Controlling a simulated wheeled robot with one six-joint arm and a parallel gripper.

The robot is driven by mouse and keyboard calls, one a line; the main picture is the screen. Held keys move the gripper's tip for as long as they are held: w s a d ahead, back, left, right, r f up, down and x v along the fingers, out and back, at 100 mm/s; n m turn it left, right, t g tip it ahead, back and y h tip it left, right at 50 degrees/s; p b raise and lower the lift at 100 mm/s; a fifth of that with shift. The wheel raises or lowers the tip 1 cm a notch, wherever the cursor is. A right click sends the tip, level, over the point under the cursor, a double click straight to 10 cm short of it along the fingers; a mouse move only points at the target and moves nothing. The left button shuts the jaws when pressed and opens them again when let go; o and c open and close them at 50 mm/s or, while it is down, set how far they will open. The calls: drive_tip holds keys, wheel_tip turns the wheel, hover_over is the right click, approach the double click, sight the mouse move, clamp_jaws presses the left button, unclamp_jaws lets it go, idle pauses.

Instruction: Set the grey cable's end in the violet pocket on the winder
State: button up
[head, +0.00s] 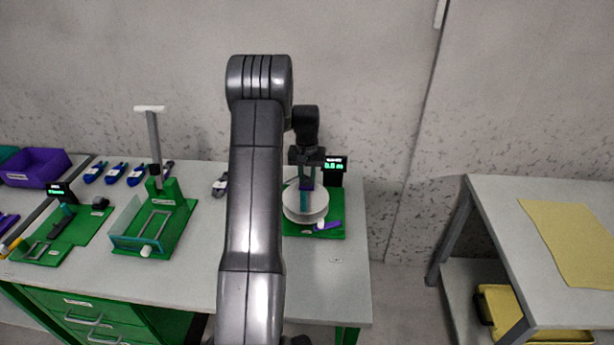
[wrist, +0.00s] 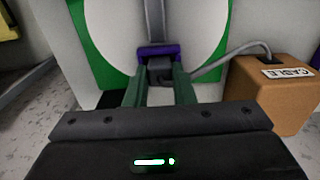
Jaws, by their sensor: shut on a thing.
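The winder's white drum (head: 291,205) stands on a green base (head: 336,232) at the bench's right end. It fills the upper wrist view (wrist: 110,35). My gripper (head: 304,198) is at the drum, pointing down. In the wrist view my gripper's green fingers (wrist: 159,82) are shut on the grey cable's dark end (wrist: 160,68). The violet pocket (wrist: 172,49) is right at the fingertips, against the cable's end. I cannot tell how deep the end sits in it. The grey cable (wrist: 215,66) runs right to a brown box marked CABLE (wrist: 285,98).
A small display (head: 335,164) stands behind the drum, and a violet handle (head: 330,226) at its front. Green fixtures (head: 150,225) and several blue tools (head: 115,174) lie left. My arm hides the bench's middle. Another table (head: 550,195) stands right, across a gap.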

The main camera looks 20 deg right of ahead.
drive_tip(key=o, duration=1)
drive_tip(key=shift+o, duration=0.2)
drive_tip(key=shift+r+p, duration=2.25)
drive_tip(key=shift+r, duration=1.75)
drive_tip(key=shift+f, duration=0.15)
wheel_tip(320, 180, down, 8)
drive_tip(key=b, duration=0.4)
drive_tip(key=shift+r, duration=0.2)
